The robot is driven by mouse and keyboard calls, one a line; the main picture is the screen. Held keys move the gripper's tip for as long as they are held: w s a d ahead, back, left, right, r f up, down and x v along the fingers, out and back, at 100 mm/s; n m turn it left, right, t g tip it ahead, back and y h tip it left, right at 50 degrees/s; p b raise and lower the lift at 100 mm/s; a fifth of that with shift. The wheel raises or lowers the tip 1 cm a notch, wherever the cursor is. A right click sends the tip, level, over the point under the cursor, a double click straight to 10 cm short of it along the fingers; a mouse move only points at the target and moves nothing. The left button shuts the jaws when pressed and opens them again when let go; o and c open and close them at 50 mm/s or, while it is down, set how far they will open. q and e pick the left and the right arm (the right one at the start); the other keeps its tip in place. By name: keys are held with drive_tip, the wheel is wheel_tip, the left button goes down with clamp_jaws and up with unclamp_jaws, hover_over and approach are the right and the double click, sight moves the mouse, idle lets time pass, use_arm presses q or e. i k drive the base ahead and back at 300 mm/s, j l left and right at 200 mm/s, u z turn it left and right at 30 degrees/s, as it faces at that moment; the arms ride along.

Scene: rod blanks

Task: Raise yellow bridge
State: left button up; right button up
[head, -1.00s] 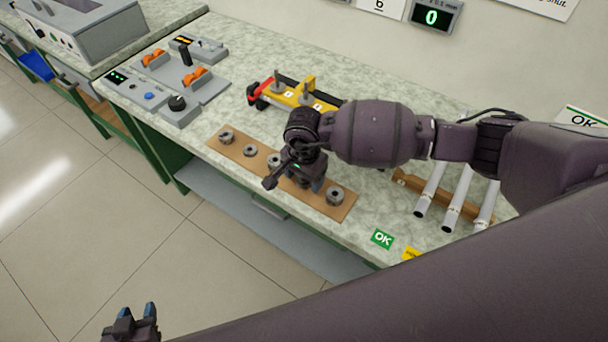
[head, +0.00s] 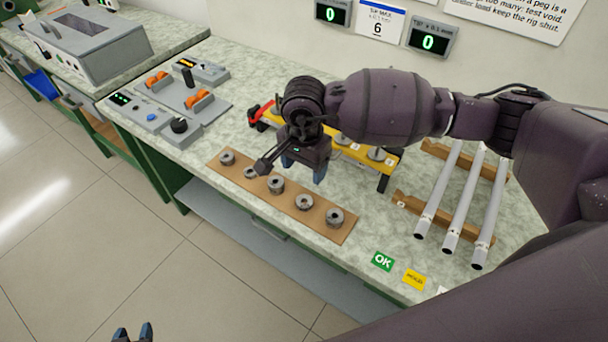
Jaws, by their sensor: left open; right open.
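The yellow bridge (head: 368,160) is a long yellow bar with metal discs or pegs on it and dark feet, on the bench behind my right gripper. A red part (head: 260,112) shows at its left end. My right arm and gripper hide its middle. My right gripper (head: 304,170) is open and empty, pointing down in front of the bridge, above the area between it and the wooden strip. Whether it touches anything cannot be told. My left gripper (head: 132,334) is open at the bottom edge, over the floor, mostly cut off.
A wooden strip (head: 320,227) with several metal collars lies along the bench front. Three grey rods (head: 462,205) rest on wooden racks at right. A control panel (head: 178,100) with orange switches stands at left. Green and yellow labels (head: 383,261) mark the front right.

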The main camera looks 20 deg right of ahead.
sight(358, 152)
drive_tip(key=k, duration=1)
